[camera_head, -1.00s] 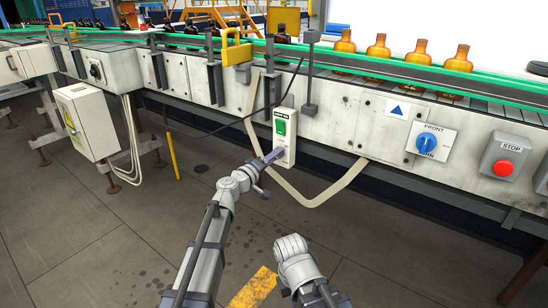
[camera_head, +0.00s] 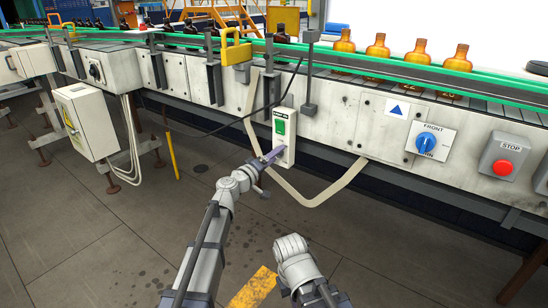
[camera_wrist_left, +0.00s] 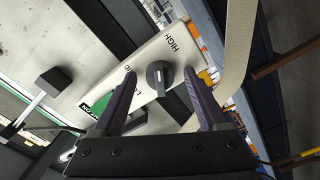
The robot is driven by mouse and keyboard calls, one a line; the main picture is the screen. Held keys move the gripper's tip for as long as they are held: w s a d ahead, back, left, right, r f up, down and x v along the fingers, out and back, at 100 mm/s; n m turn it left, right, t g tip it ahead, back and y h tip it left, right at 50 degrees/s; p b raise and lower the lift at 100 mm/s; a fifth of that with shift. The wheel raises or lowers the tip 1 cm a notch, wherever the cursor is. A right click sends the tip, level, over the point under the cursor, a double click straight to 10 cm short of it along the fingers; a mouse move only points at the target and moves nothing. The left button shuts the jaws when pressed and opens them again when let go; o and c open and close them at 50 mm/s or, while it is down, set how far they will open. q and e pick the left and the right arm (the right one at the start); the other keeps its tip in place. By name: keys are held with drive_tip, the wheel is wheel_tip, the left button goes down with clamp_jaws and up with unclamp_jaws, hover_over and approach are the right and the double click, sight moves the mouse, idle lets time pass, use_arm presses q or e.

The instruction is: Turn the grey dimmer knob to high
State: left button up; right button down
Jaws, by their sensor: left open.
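The grey dimmer knob (camera_wrist_left: 160,76) sits on a pale control box (camera_head: 284,152) on the front of the conveyor. In the left wrist view it lies between the two fingers of my open left gripper (camera_wrist_left: 160,103), with a gap visible on each side. A light pointer mark shows on the knob. HIGH is printed on the box above and right of it; another label beside it is partly hidden by the finger. In the head view my left gripper (camera_head: 272,156) is at the lower part of the box and hides the knob. My right gripper does not show, only that arm.
A green switch (camera_head: 280,127) is above the knob on the same box. A pale looped strap (camera_head: 316,201) hangs around the box. A blue rotary switch (camera_head: 426,143) and a red stop button (camera_head: 503,167) are farther right. Amber bottles (camera_head: 378,46) stand on the conveyor.

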use_arm(q)
drive_tip(key=v, duration=0.8)
drive_tip(key=shift+w, duration=0.1)
